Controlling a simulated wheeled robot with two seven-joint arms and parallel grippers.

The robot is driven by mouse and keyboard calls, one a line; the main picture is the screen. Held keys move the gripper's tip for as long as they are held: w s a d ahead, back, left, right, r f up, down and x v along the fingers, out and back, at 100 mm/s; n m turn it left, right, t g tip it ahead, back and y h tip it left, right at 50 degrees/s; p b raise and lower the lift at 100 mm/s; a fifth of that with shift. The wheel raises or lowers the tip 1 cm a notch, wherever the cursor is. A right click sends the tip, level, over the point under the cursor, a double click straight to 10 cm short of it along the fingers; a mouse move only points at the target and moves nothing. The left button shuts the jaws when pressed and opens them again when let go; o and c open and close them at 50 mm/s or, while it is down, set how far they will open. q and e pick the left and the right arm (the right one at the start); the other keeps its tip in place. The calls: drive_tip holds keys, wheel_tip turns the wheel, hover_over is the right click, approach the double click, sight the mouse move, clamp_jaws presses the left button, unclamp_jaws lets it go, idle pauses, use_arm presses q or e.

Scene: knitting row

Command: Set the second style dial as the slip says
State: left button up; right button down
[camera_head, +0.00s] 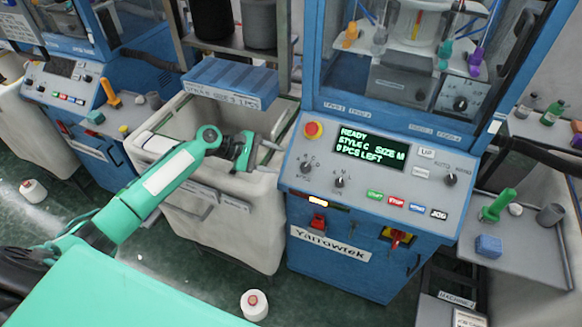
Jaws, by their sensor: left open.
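The near blue machine's panel (375,165) has a left dial (306,166) with letters around it and a second dial (340,183) to its right. Their pointer directions are too small to read surely. The screen (369,150) reads READY, STYLE C, SIZE M, 0 PCS LEFT. A white slip (222,95) on the blue tray's front carries style, size and piece-count text, too small to read surely. My left gripper (268,150) is open and empty, over the pale bin, left of the panel and apart from the dials. My right gripper is out of view.
The pale bin (235,220) stands against the machine's left side. A red stop button (313,130) sits above the left dial. An AUTO/HAND dial (450,180) and several coloured buttons are further right. A grey side shelf (530,240) holds small items. A yarn cone (254,305) lies on the floor.

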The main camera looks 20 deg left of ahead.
use_arm(q)
drive_tip(key=shift+b+v, duration=0.45)
drive_tip(key=shift+v, duration=1.8)
